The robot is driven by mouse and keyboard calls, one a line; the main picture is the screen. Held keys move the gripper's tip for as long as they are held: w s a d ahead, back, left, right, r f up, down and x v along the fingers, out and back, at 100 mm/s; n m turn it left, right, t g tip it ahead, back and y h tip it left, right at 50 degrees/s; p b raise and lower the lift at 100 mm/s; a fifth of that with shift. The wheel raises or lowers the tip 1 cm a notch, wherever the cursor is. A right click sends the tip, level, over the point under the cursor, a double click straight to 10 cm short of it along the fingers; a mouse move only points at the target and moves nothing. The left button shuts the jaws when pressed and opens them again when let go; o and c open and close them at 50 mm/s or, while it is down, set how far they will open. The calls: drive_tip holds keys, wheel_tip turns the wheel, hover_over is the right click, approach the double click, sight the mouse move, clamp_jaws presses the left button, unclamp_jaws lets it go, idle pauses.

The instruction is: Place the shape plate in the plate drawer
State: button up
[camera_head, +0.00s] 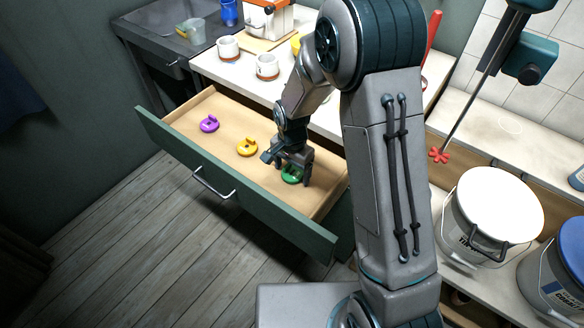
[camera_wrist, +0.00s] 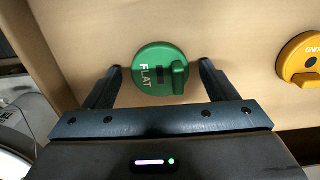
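The open plate drawer (camera_head: 183,127) has a green front and a pale wooden floor. A green round plate marked "FLAT" (camera_wrist: 150,56) lies on that floor near the drawer's right end; it also shows in the head view (camera_head: 291,174), partly hidden by my gripper. My gripper (camera_wrist: 160,72) points down over the green plate. Its fingers are open, one on each side, with a gap to the plate on both sides in the wrist view. A yellow plate (camera_head: 247,148) lies left of it, and a purple plate (camera_head: 209,124) lies farther left.
The drawer's front wall (camera_head: 240,191) and handle (camera_head: 213,186) stick out over the floor. Two white cups (camera_head: 267,66) stand on the counter behind. Buckets (camera_head: 490,218) stand at the right. The drawer floor between the plates is clear.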

sight(292, 173)
drive_tip(key=shift+r, duration=0.1)
wheel_tip(292, 173, up, 11)
drive_tip(key=s+d+r+n+t, duration=0.1)
drive_tip(key=s+d+r+n, duration=0.1)
drive_tip(key=s, duration=0.4)
drive_tip(key=s+d+r+n+t, duration=0.1)
drive_tip(key=s+d+r+n, duration=0.2)
drive_tip(key=s+d+r, duration=0.2)
drive_tip(key=s+d+r+n, duration=0.2)
drive_tip(key=s+d+r, duration=0.2)
drive_tip(key=s+d, duration=0.3)
drive_tip(key=shift+s+t, duration=0.4)
drive_tip(key=shift+s, duration=0.05)
